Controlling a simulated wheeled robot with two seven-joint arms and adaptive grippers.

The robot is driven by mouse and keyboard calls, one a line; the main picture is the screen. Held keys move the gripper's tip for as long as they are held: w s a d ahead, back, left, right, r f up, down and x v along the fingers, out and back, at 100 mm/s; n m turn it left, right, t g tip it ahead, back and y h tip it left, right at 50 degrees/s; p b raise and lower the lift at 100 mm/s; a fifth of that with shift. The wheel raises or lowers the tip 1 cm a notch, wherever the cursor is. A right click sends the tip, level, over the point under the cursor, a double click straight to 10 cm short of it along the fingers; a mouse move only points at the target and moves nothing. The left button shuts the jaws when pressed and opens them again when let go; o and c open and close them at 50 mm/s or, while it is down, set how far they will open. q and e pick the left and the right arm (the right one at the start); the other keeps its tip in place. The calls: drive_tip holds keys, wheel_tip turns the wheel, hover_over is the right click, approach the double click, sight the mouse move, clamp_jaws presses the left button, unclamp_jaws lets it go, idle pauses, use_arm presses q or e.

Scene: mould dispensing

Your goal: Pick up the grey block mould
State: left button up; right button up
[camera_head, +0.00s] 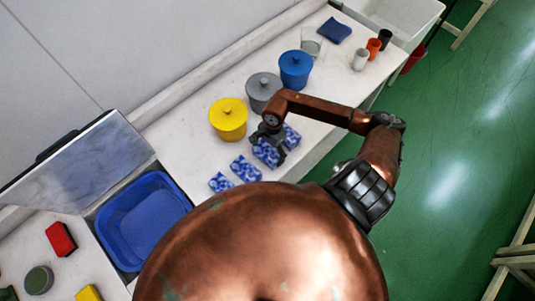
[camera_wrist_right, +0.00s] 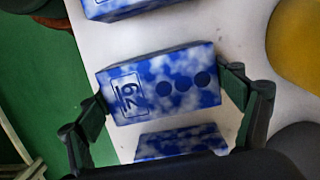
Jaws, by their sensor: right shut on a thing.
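Several block moulds stand in a row on the white counter; they look mottled blue and white, not grey. My right gripper (camera_head: 267,138) is over one block mould (camera_head: 266,153) in the row. In the right wrist view, its two fingers (camera_wrist_right: 165,90) are at the opposite ends of this block mould (camera_wrist_right: 160,84), shut on it. Others (camera_head: 245,168) lie to the left. My left gripper is not in view.
A blue basin (camera_head: 143,218) is at the left, and small cups (camera_head: 373,47) are at the far end. The counter's front edge borders the green floor.

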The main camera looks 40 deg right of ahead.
drive_tip(key=shift+c, duration=0.9)
drive_tip(key=shift+r, duration=0.15)
drive_tip(key=shift+w+r, duration=0.1)
drive_tip(key=shift+r, duration=0.5)
drive_tip(key=s+a+r+b, duration=0.3)
drive_tip(key=s+a+r, duration=0.5)
drive_tip(key=a+r, duration=0.3)
drive_tip(key=shift+s+r, duration=0.3)
drive_tip(key=shift+s, duration=0.05)
drive_tip(key=shift+a, duration=0.1)
